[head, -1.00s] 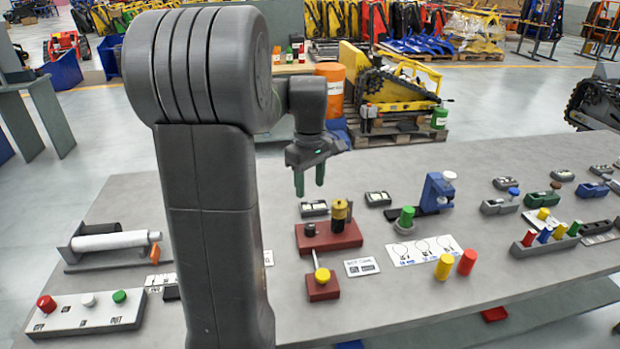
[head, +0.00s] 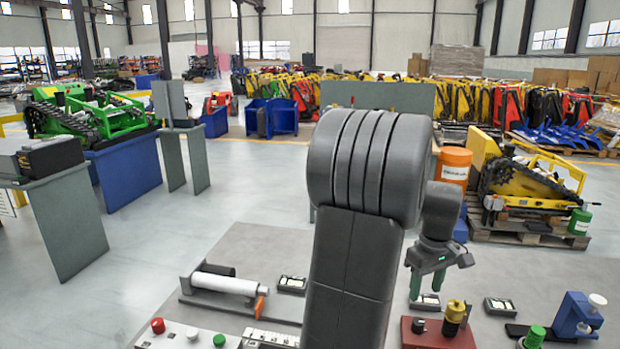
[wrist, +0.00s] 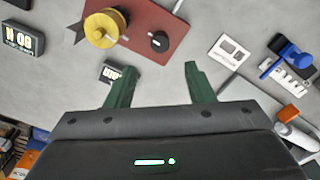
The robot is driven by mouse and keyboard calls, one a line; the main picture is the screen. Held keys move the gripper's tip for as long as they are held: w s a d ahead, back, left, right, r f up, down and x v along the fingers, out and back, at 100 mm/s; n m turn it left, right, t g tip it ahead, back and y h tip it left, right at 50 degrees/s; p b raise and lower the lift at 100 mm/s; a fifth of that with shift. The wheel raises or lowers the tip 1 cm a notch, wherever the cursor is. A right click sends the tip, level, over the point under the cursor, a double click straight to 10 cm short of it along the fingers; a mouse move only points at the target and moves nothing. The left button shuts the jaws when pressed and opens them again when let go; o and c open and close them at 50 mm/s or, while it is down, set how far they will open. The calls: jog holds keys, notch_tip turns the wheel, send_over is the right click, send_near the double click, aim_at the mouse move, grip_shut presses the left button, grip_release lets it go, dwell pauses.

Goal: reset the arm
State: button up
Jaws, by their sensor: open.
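My gripper (head: 427,285) hangs fingers-down above the grey workbench, at the right of my arm in the head view. In the wrist view my gripper (wrist: 156,88) has its two green fingers spread apart with nothing between them. The red base (head: 440,335) with a yellow knob (head: 456,308) and a black knob lies just below it in the head view. The same red base (wrist: 160,30) shows beyond the fingers in the wrist view, apart from them. My upper arm hides part of the bench.
A white roller (head: 224,283) on a grey stand and a button panel (head: 180,336) lie at the left of the bench. A blue device (head: 577,315) and a green knob (head: 535,336) stand at the right.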

aim_at(419, 321)
notch_tip(419, 321, down, 10)
jog(key=shift+r, duration=0.1)
jog(key=shift+r, duration=0.1)
dwell(0.4)
